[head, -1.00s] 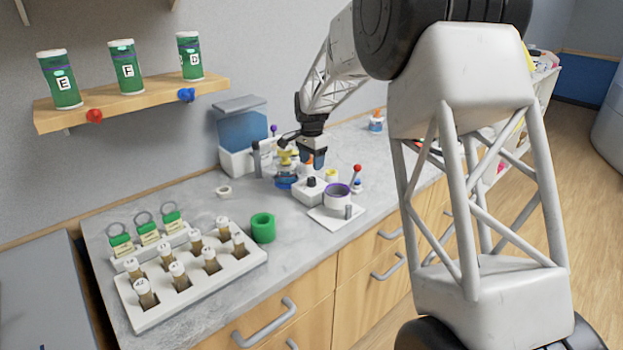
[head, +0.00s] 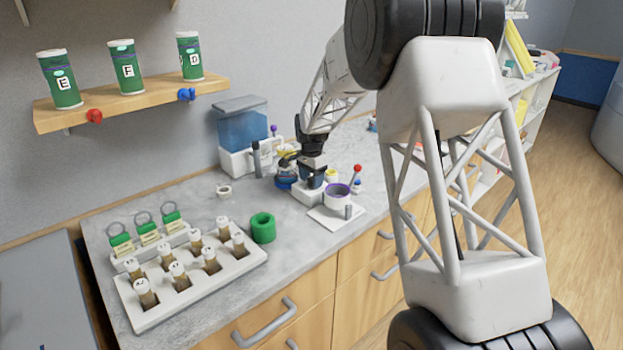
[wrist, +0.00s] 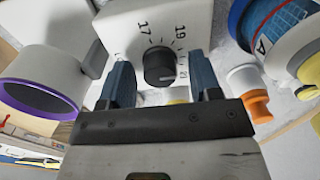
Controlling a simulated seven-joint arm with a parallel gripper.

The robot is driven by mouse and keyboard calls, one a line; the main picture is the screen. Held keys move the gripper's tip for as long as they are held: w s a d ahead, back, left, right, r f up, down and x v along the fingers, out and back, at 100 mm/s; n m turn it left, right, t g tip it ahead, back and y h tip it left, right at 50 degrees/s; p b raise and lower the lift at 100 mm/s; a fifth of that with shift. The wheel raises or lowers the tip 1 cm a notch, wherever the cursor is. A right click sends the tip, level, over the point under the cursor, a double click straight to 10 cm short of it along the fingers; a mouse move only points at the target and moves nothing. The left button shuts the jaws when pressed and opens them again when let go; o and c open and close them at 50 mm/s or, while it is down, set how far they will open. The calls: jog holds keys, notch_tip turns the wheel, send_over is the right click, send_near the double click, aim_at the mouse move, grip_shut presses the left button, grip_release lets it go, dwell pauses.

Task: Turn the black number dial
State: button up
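The black number dial (wrist: 159,66) sits on the face of a white box (wrist: 125,30), with printed numbers such as 17, 19 and 21 around it. My gripper (wrist: 163,75) is open in the wrist view, with one blue finger on each side of the dial and a gap showing on both sides. In the head view my gripper (head: 312,180) is over the white box (head: 306,196), and it hides the dial there.
A white cup with a purple rim (head: 338,194) stands close on the right of the box. A blue-and-yellow object (wrist: 285,30) and an orange-and-white piece (wrist: 252,95) are close on the other side. A rack of vials (head: 190,285) and a green ring (head: 263,228) are on the counter at left.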

jog(key=c, duration=0.9)
jog(key=shift+n, duration=0.4)
jog(key=n, duration=0.9)
jog(key=o, duration=0.9)
jog(key=shift+o, duration=0.2)
